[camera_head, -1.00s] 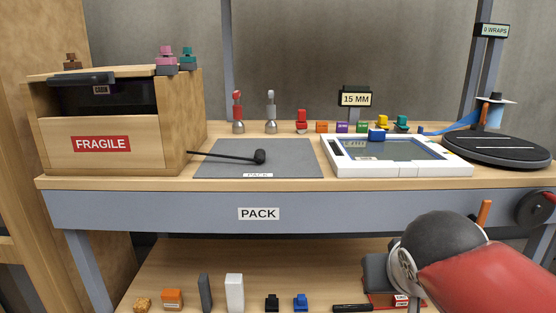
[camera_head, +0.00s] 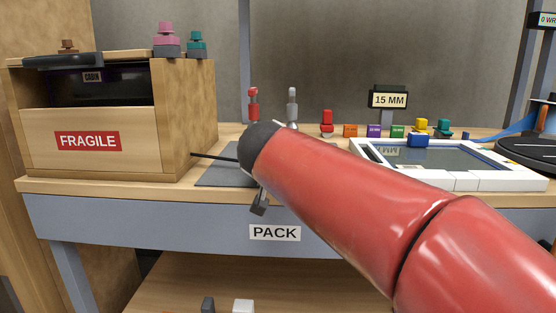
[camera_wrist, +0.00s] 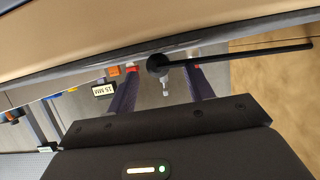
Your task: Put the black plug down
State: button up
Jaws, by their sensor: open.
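I cannot make out a black plug in either view now. My gripper (camera_wrist: 161,70) is open, its two dark fingers spread in the wrist view with nothing clearly held between them. In the head view, only a small grey part of it (camera_head: 259,204) shows below the end of my red arm, in front of the bench edge near the grey mat (camera_head: 214,178). A black rod with a round end (camera_wrist: 230,57) crosses the wrist view near the fingertips. In the head view the rod (camera_head: 212,156) lies over the mat, its round end hidden by my arm.
A wooden FRAGILE box (camera_head: 180,125) stands left of the mat. A white-framed panel (camera_head: 470,180) lies right, with small coloured items behind it. A red-topped fitting (camera_head: 253,103) stands behind the mat. Below, the shelf (camera_head: 185,285) holds a white block (camera_head: 243,306).

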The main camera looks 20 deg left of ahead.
jog(key=shift+x, duration=1.35)
jog(key=c, duration=1.1)
jog(key=shift+r, duration=0.1)
